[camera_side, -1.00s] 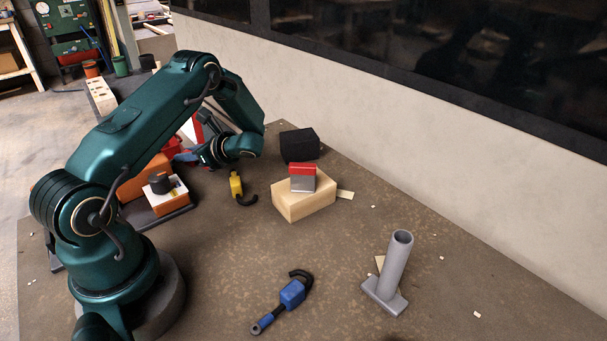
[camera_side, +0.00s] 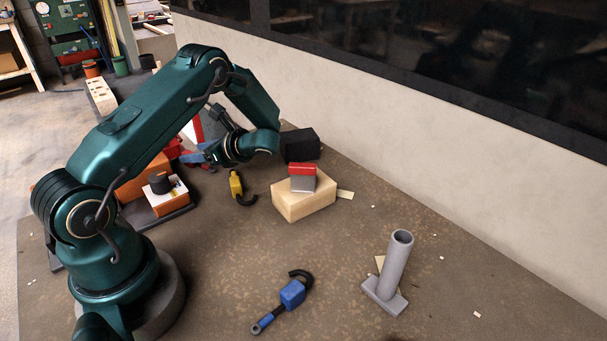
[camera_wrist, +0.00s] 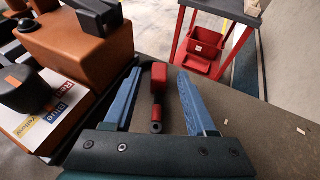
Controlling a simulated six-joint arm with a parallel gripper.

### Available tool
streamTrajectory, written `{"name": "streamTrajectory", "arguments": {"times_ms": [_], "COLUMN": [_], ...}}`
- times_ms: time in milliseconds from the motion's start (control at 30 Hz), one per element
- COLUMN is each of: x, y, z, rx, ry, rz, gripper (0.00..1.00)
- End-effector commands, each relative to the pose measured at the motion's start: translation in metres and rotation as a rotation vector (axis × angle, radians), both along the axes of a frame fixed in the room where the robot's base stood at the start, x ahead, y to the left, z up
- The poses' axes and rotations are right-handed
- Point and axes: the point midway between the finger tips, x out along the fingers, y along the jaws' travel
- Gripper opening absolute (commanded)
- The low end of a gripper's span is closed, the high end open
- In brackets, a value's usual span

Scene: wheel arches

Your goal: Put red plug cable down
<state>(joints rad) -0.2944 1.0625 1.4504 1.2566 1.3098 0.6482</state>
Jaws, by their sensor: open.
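The red plug cable (camera_wrist: 159,76) lies on the dark table in the wrist view, with its black and red end (camera_wrist: 156,114) toward me. My gripper (camera_wrist: 158,90) has its two blue fingers spread, one on each side of the plug, with visible gaps. Nothing is gripped. In the side view the blue fingers of my gripper (camera_side: 197,157) point left, and a red part of the plug (camera_side: 173,149) shows just beyond them. The rest of it is hidden there by the fingers and my arm.
An orange block (camera_side: 138,180) and a white box with a black knob (camera_side: 168,198) stand left. A yellow plug (camera_side: 236,184), wooden block (camera_side: 303,201), black block (camera_side: 300,145), blue plug (camera_side: 292,294) and grey tube stand (camera_side: 396,262) are on the table.

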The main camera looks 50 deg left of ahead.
Motion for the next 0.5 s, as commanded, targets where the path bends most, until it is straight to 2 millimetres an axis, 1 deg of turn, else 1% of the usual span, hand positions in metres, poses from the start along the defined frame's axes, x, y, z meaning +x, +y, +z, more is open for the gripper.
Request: {"name": "streamTrajectory", "arguments": {"times_ms": [33, 200, 300, 500], "x": [0.006, 0.018, 0.023, 0.028], "y": [-0.011, -0.041, -0.054, -0.068], "z": [0.005, 0.018, 0.024, 0.031], "rx": [0.001, 0.000, 0.000, -0.004], "ry": [-0.004, -0.003, -0.002, -0.007], "rz": [-0.007, -0.005, -0.004, 0.001], "gripper": [0.56, 0.56, 0.56, 0.56]}}
